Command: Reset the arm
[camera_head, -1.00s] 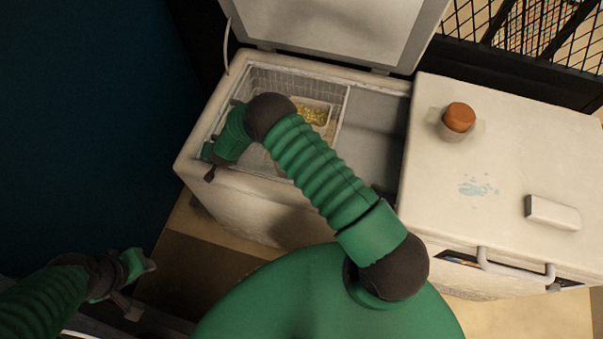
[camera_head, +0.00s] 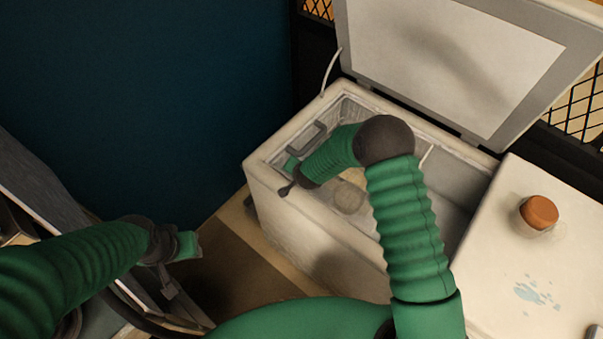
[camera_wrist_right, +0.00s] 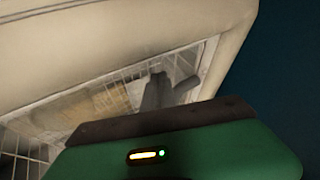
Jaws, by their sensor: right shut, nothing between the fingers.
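My right arm reaches across the open chest freezer (camera_head: 300,225) in the head view. Its gripper (camera_head: 287,188) is by the freezer's near left rim, shut and empty. The right wrist view shows the freezer's pale rim (camera_wrist_right: 120,32) and wire basket (camera_wrist_right: 105,75) close to the hand. My left gripper (camera_head: 182,268) is at the lower left, away from the freezer, over the floor. Its fingers are too small and dark to tell whether they are open. My right arm hides part of the freezer's inside.
The raised freezer lid (camera_head: 450,60) stands behind the opening. A white counter (camera_head: 500,270) to the right bears an orange-brown round thing (camera_head: 538,212) in a holder and a blue stain. A dark blue wall (camera_head: 150,90) fills the left. Brown floor (camera_head: 235,260) lies between my arms.

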